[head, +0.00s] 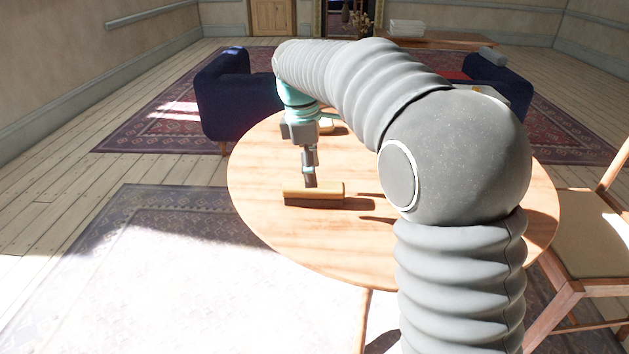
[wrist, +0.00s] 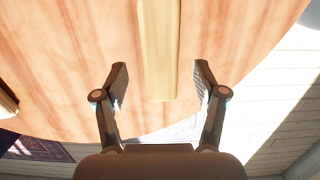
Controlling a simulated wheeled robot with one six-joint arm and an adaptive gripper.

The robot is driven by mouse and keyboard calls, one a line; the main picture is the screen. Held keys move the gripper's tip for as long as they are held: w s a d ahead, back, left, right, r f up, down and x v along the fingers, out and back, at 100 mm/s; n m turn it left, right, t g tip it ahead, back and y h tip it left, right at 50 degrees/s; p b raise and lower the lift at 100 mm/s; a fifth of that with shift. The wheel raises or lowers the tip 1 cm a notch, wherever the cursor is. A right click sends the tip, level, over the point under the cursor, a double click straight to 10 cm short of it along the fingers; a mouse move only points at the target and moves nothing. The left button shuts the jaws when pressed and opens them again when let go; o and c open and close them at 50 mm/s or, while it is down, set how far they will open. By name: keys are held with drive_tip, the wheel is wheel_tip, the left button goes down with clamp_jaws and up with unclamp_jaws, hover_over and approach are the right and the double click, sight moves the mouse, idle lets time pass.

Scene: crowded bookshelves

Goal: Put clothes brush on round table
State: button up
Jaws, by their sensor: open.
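The clothes brush (head: 313,191), a long block with a pale wooden back, appears to lie on the round table (head: 258,215), left of its middle. Its shadow falls close along its right side. My gripper (head: 309,184) points down just behind and above the brush. In the wrist view the brush (wrist: 159,50) lies lengthwise between the two spread fingers (wrist: 160,78), with a clear gap on each side. My gripper is open and holds nothing. My arm hides much of the table's right half.
Another small object (head: 326,126) sits near the table's far edge, partly hidden by my gripper. A wooden chair (head: 590,230) stands at the right. A dark blue sofa (head: 235,100) stands behind the table. The table's left front is bare.

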wheel_tip(320, 180, up, 7)
drive_tip(key=p, duration=0.1)
drive_tip(key=s+d+r+m+t, duration=0.2)
drive_tip(key=s+d+m, duration=0.3)
drive_tip(key=s+d, duration=0.2)
drive_tip(key=s+d+f+m+t, duration=0.1)
drive_tip(key=s+d+f+m, duration=0.2)
drive_tip(key=s, duration=0.4)
drive_tip(key=s+d+f+m+t+y, duration=0.1)
drive_tip(key=s+d+f+m, duration=0.3)
drive_tip(key=s, duration=0.3)
drive_tip(key=s+d+f+m+t, duration=0.1)
drive_tip(key=s+d+f+m, duration=0.2)
drive_tip(key=s+m, duration=0.2)
drive_tip(key=shift+s+d+f+m+t, duration=0.2)
drive_tip(key=shift+s+f+m+t, duration=0.15)
drive_tip(key=shift+s, duration=0.65)
